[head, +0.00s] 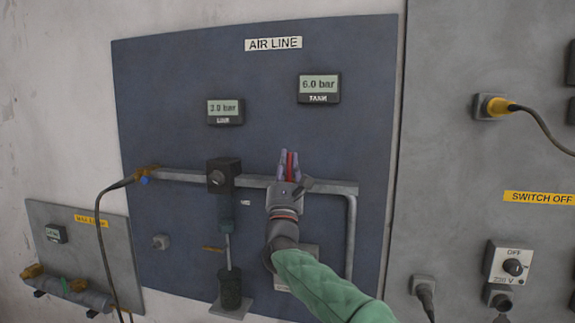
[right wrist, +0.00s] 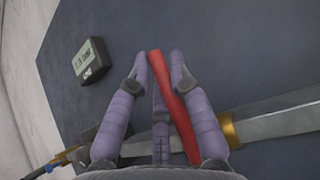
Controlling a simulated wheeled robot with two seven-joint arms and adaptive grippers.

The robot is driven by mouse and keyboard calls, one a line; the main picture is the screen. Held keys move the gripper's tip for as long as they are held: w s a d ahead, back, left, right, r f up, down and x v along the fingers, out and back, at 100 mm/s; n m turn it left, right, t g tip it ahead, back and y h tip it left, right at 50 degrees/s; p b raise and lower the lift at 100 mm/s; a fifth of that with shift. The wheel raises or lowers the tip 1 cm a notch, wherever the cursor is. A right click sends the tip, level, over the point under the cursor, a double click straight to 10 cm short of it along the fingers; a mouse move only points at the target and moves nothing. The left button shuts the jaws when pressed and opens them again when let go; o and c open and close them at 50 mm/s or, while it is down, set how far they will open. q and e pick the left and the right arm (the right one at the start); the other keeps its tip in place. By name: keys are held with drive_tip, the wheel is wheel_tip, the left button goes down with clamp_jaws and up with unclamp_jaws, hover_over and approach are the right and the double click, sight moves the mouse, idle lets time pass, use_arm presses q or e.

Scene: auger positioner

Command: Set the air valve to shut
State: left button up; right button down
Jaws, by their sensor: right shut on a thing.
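The air valve's red lever (head: 290,166) stands roughly upright, across the horizontal grey pipe (head: 253,181) on the blue AIR LINE panel. My right gripper (head: 289,154) is shut on the lever, its purple fingers on either side of it. In the right wrist view, the red lever (right wrist: 176,104) runs between the fingers of my right gripper (right wrist: 160,62). A brass collar (right wrist: 230,130) on the pipe shows beside it. The valve body is hidden behind my gripper. My left gripper is not in view.
The LINE display (head: 225,112) reads 3.0 bar and the TANK display (head: 319,88) reads 6.0 bar. A black regulator block (head: 223,175) stands on the pipe left of my gripper. The pipe bends down at the right (head: 351,235).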

drive_tip(key=shift+w+a+f+y, duration=0.1)
drive_tip(key=shift+f+y, duration=0.15)
drive_tip(key=shift+y, duration=0.05)
drive_tip(key=c, duration=1.3)
unclamp_jaws()
drive_tip(key=shift+o, duration=1)
drive_tip(key=shift+r, duration=0.15)
drive_tip(key=v, duration=1.2)
